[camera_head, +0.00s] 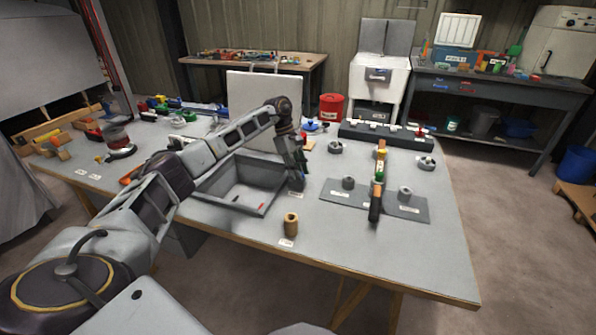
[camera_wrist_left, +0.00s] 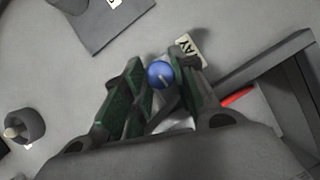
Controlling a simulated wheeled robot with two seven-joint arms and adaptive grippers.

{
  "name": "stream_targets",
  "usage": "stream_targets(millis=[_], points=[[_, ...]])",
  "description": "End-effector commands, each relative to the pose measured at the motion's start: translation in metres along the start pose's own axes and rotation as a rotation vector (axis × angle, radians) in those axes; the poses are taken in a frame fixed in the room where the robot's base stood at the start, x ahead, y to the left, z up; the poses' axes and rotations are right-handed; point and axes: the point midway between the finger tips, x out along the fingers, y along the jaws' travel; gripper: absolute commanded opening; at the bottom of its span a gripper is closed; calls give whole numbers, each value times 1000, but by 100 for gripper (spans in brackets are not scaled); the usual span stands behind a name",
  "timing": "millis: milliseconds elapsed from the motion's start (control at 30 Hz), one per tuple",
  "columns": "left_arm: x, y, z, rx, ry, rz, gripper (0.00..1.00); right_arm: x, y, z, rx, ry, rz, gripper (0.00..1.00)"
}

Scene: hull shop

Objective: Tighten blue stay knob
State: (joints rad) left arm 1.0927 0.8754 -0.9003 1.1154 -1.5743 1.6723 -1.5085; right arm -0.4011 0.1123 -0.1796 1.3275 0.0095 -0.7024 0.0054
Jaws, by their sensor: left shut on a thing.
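The blue stay knob (camera_wrist_left: 160,74) is a small round blue ball with a pale line on its face. It sits between the fingertips of my left gripper (camera_wrist_left: 165,82) in the left wrist view. A white label (camera_wrist_left: 188,50) whose visible letters end in "AY" lies beside it. In the head view my left gripper (camera_head: 297,182) points down at the right side of the grey bin, and its fingers hide the knob there. It is shut on the knob. My right gripper is not in view.
A grey bin (camera_head: 250,207) with a small red piece inside stands left of my left gripper. A brown cup (camera_head: 290,225) stands nearer the front. The front right table is clear.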

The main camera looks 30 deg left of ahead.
Motion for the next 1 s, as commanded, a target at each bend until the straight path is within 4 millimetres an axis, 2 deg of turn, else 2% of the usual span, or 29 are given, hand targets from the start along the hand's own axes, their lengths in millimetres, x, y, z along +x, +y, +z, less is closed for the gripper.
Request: stream_targets(millis=[267,700,733,867,1000], points=[[-1,1,0,63,1,-23,3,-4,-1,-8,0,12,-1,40],[-1,1,0,71,1,-27,3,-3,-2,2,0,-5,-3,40],[-1,1,0,71,1,-27,31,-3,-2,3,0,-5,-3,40],[-1,1,0,71,1,-28,48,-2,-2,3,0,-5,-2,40],[0,1,0,70,1,-28,49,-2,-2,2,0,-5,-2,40]])
